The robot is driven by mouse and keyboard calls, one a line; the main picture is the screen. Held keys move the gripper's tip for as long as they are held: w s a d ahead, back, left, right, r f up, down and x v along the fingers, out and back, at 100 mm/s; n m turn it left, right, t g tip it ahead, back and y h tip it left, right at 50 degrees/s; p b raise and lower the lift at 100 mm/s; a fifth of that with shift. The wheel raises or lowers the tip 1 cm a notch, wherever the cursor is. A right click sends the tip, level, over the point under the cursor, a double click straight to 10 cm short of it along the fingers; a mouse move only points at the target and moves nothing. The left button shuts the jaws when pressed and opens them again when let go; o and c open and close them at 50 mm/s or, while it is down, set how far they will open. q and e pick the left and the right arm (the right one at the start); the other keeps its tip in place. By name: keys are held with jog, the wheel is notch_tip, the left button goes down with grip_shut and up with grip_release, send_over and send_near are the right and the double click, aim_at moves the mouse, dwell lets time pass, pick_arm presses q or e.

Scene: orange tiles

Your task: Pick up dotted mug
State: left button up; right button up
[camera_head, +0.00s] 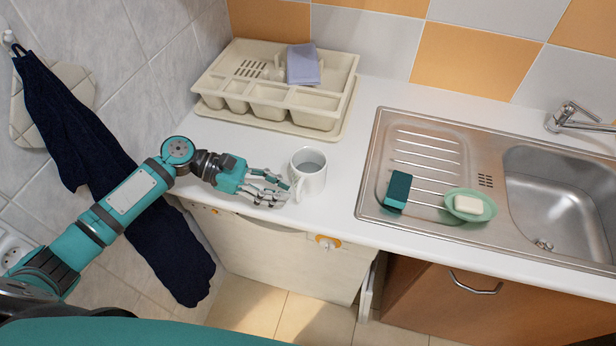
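A white mug (309,174) stands upright on the white counter, near its front edge. No dots can be made out on it from here. Its handle side faces left, toward my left gripper (279,189). My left gripper reaches in from the left at counter height, its fingers spread apart and their tips right beside the handle. Whether the fingertips touch the mug cannot be told. My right gripper is out of view.
A cream dish rack (337,75) with a purple cloth (303,64) stands behind the mug. A steel sink (555,215) lies to the right, with a green sponge (398,190) and a soap dish (452,204) on its drainboard. A dark towel (85,140) hangs at left.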

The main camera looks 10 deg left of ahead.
pick_arm(q)
jog(key=b+x, duration=0.1)
jog(key=x, duration=0.2)
jog(key=shift+f, duration=0.15)
jog(key=shift+d, duration=0.4)
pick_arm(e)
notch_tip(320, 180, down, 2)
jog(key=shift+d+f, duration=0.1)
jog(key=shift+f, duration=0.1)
pick_arm(q)
jog(key=shift+a, duration=0.1)
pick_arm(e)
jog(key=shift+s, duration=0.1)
pick_arm(q)
grip_shut()
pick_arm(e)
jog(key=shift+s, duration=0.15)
